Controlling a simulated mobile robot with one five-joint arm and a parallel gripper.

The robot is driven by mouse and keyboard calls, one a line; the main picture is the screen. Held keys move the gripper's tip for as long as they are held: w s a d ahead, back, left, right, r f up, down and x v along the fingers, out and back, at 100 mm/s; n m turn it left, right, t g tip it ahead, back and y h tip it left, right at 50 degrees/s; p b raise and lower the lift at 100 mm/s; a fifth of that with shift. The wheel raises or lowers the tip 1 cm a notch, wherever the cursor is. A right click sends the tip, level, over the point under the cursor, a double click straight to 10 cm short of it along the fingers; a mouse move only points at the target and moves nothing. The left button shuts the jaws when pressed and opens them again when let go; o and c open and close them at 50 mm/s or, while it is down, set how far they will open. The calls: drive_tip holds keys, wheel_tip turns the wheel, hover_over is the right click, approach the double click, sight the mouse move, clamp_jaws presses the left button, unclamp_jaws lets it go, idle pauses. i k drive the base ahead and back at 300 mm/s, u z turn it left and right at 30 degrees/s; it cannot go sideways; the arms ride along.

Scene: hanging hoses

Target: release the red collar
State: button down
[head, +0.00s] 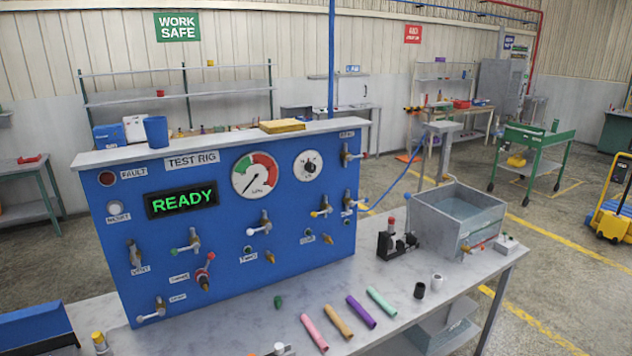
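A fitting with a red part, which looks like the red collar (203,278), sticks out from the lower middle of the blue test rig panel (120,210). It has a dark lower end and a small red tip above. I cannot tell whether the collar is locked or loose. A second red piece (391,222) tops a black device on the bench, right of the panel. My gripper is not in view.
Several valves with levers project from the panel around the fitting. Coloured tubes (361,312) lie on the grey bench (425,320) in front. A metal basin (440,236) stands at the right. A blue hose (398,183) runs beyond the panel's right edge.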

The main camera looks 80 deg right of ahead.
sight(211, 255)
drive_tip(key=z, duration=1)
drive_tip(key=i, duration=0.1)
drive_tip(key=z, duration=1.4)
drive_tip(key=k, duration=0.9)
drive_tip(key=z, duration=0.2)
drive_tip(key=i, duration=0.9)
drive_tip(key=u, duration=0.1)
